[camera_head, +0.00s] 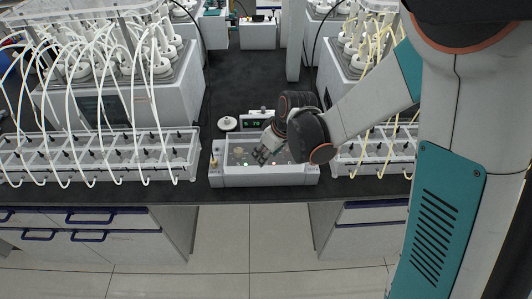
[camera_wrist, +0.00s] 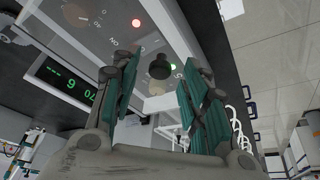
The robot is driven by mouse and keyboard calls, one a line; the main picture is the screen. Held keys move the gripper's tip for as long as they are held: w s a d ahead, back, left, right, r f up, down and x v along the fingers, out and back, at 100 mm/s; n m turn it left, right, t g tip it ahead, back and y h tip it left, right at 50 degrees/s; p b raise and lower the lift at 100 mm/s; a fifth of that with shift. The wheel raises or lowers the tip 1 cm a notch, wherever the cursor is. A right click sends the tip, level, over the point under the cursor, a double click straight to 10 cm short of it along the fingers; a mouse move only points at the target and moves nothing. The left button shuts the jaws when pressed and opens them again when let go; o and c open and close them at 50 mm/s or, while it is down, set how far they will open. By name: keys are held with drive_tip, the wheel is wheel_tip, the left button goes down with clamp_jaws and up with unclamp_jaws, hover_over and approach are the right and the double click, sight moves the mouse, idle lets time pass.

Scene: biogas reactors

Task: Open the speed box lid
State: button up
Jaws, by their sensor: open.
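The speed box is probably part of the low white control box (camera_head: 235,178) on the bench in the head view; I cannot tell its lid apart for sure. A dark round knob (camera_wrist: 160,68) shows between the fingers of my gripper (camera_wrist: 158,82). A pale, boxy piece (camera_wrist: 160,104) lies just below the knob in that view. My gripper (camera_head: 262,152) is open, over the control box, with nothing visibly held. Whether a finger touches the panel is unclear.
A digital display (camera_head: 256,121) stands behind the control box; it also shows in the wrist view (camera_wrist: 65,82). A round white item (camera_head: 227,123) sits beside it. Racks with tubing stand left (camera_head: 100,158) and right (camera_head: 375,158). The dark bench behind is mostly clear.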

drive_tip(key=shift+f, duration=0.2)
clamp_jaws()
drive_tip(key=shift+w+r, duration=0.1)
drive_tip(key=shift+r, duration=0.05)
